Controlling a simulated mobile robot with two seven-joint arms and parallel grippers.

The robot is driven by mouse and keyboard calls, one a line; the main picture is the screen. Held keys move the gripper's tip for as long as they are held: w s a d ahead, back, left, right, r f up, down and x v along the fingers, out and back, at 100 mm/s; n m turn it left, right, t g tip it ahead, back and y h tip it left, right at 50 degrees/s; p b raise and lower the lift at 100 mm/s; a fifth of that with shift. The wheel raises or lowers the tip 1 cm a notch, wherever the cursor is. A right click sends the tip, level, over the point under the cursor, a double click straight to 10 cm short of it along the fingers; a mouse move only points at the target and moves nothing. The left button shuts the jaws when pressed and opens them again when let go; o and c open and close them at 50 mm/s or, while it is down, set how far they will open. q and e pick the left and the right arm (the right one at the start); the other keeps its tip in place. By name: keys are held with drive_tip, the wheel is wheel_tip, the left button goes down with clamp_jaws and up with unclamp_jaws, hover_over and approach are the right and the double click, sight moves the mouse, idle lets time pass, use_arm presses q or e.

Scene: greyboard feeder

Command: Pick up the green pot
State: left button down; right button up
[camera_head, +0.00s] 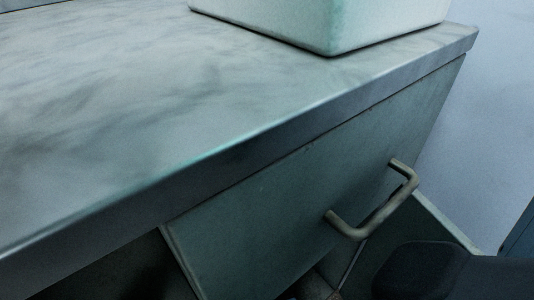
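No thing that I can make out as a green pot shows in the head view. A pale, faintly green-tinted box-like object (335,22) with rounded corners stands on the countertop at the top of the picture. Its upper part is cut off by the frame, so I cannot tell what it is. Neither of my grippers is in view.
A grey marbled countertop (130,95) fills the upper left, mostly bare. Below its front edge is a cabinet front (265,215) with a metal bar handle (377,213). A dark rounded shape (430,270) is at the lower right. A pale wall (480,130) stands at the right.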

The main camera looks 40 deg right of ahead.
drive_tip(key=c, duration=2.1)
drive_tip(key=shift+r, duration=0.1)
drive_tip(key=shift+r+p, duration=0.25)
drive_tip(key=shift+p, duration=0.1)
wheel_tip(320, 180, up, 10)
drive_tip(key=p, duration=0.7)
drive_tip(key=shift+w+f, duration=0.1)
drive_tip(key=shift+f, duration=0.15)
